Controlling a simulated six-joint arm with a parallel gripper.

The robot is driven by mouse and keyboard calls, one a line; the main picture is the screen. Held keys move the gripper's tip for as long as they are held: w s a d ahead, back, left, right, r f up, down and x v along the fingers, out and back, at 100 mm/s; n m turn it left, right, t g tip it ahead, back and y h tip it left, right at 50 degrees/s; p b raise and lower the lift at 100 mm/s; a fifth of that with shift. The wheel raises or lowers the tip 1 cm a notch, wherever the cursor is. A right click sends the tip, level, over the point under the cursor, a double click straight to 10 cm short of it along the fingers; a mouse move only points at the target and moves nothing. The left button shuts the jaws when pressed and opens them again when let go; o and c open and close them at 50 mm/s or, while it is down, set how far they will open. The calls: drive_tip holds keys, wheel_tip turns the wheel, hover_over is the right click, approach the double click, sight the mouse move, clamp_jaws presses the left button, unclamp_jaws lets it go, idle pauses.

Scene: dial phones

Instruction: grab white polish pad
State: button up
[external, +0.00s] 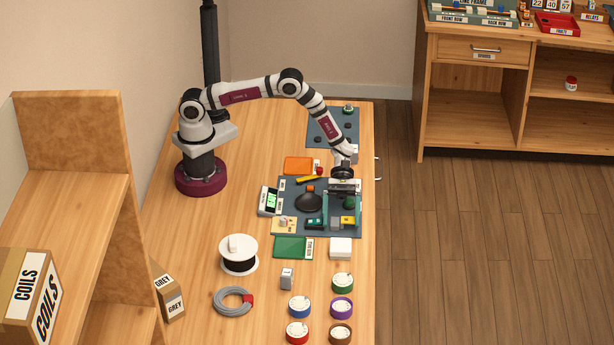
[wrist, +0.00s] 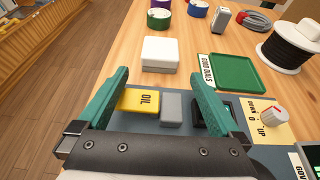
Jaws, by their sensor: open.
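The white polish pad (external: 340,248), a white rounded block, lies on the wooden table just off the front edge of the dark mat. In the wrist view the white pad (wrist: 161,53) is ahead of my fingertips, roughly centred between them in the picture. My gripper (external: 341,217) points down over the mat's right part with its green fingers apart. In the wrist view my gripper (wrist: 164,76) is open, with nothing held. The pad is apart from both fingers and in plain sight.
A yellow OIL block (wrist: 139,100) and a grey block (wrist: 171,109) sit below, between my fingers. A green tray (external: 292,247) lies left of the pad. A wire spool (external: 239,254) and several coloured round tins (external: 343,283) stand nearer the front. The table's right edge is close to the pad.

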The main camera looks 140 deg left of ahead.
sight(341, 239)
drive_tip(key=x, duration=0.5)
drive_tip(key=shift+w+d+f, duration=0.15)
drive_tip(key=shift+w+d, duration=0.05)
drive_tip(key=c, duration=1.3)
